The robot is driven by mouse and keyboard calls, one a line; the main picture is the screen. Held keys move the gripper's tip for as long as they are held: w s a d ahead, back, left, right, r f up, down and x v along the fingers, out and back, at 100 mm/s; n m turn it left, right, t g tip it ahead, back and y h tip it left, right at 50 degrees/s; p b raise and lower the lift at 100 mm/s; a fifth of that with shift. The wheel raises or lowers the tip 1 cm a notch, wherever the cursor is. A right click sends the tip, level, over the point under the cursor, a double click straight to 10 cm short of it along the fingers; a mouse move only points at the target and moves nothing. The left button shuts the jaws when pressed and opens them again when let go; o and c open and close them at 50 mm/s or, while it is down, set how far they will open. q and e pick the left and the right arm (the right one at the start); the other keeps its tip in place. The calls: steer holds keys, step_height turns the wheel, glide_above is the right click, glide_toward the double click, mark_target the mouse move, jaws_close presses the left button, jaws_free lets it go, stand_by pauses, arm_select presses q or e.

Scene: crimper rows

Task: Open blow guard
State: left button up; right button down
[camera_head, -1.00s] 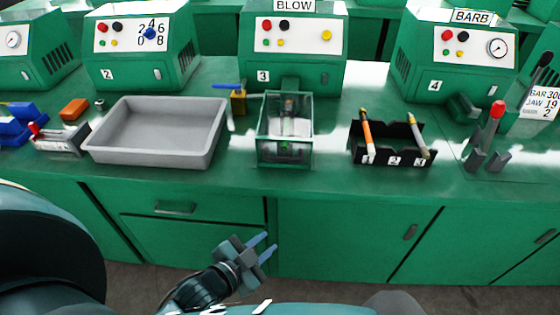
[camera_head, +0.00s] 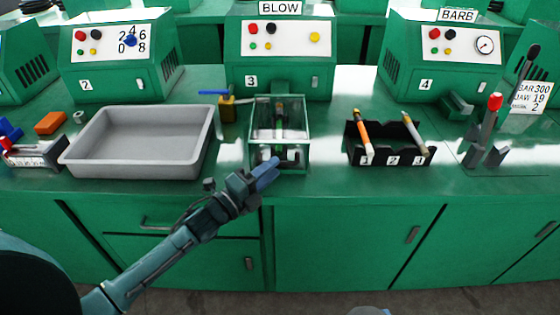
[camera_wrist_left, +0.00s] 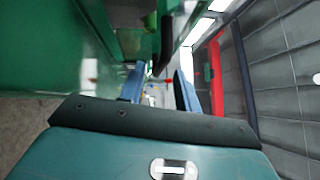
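The blow guard (camera_head: 281,118) is a clear box with a green frame, standing on the bench in front of the BLOW machine (camera_head: 285,48). It appears closed. A dark handle-like bar shows low at its front, and a dark bar (camera_wrist_left: 165,45) also shows ahead of the fingers in the left wrist view. My left gripper (camera_head: 266,172) is just in front of the guard's lower front edge. Its blue fingers stand apart with nothing between them in the left wrist view (camera_wrist_left: 158,90). Whether it touches the guard cannot be told. My right gripper is out of view.
A grey tray (camera_head: 66,158) lies left of the guard, with a brass padlock-like part (camera_head: 227,107) between them. A black rack (camera_head: 392,157) with two pen-like tools stands to the right. The bench's front edge runs below.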

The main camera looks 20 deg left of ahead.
mark_target(279, 136)
arm_select(q)
steer(key=shift+x, duration=1.85)
steer(key=shift+c, duration=0.5)
jaws_close()
